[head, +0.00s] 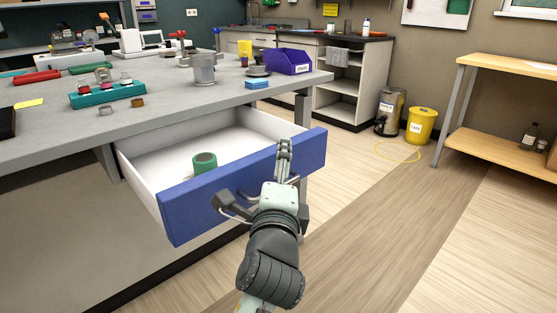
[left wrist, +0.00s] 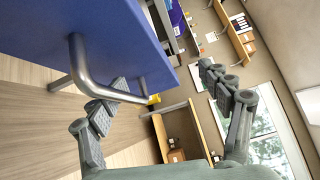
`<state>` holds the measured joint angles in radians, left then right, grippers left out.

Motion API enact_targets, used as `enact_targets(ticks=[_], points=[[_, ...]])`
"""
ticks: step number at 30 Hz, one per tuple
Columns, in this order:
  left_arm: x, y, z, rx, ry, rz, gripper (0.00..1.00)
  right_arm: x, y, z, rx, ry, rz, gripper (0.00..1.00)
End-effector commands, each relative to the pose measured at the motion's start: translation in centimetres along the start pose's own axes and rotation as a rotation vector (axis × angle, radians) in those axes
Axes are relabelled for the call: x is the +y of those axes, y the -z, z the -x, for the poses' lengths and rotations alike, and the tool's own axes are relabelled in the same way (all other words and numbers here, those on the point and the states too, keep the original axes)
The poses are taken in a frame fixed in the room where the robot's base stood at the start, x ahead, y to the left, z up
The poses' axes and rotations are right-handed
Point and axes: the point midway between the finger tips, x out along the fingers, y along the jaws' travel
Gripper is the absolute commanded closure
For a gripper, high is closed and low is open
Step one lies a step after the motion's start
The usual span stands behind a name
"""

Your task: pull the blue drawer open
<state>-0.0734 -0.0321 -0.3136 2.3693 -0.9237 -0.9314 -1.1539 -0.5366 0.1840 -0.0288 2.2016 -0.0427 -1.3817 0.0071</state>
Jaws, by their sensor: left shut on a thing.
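The blue drawer (head: 185,211) stands well out from under the grey bench, its white inside showing. A green roll (head: 204,162) lies inside near the front. The drawer's metal bar handle (left wrist: 84,68) shows in the left wrist view below the blue front. In the left wrist view one finger is right by the bar and the other stands to the right. The arm hides part of the handle in the head view. My right gripper is not in view.
The grey bench top (head: 160,121) holds a teal block rack (head: 107,93), a metal cup (head: 203,70) and a purple bin (head: 287,61). A yellow bucket (head: 421,125) and a wooden shelf unit (head: 497,137) stand to the right.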

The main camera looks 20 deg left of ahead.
Motion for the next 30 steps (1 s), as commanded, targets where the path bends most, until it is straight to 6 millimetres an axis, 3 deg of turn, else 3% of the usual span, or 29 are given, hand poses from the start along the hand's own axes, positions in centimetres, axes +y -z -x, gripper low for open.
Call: enact_targets(ticks=[1, 10, 17, 19, 20, 30], points=[[-2.1, -0.3, 0.8, 0.0, 0.048, 0.013, 0.46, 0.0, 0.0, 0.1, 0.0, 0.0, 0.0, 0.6], [-1.8, -0.1, 2.9, 0.004, 0.048, 0.015, 0.51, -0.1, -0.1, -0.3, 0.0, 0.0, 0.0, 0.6], [-1.7, -0.2, 4.5, 0.003, 0.047, 0.015, 0.47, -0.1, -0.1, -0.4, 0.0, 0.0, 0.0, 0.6], [-1.6, -0.2, 5.0, 0.001, 0.045, 0.014, 0.67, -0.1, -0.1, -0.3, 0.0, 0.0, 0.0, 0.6], [-1.5, -0.2, 5.2, 0.002, 0.044, 0.014, 0.69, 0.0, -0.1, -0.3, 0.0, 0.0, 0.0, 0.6], [-0.7, -0.1, 7.1, 0.003, 0.031, 0.017, 0.69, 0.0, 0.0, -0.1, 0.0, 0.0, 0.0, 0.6]])
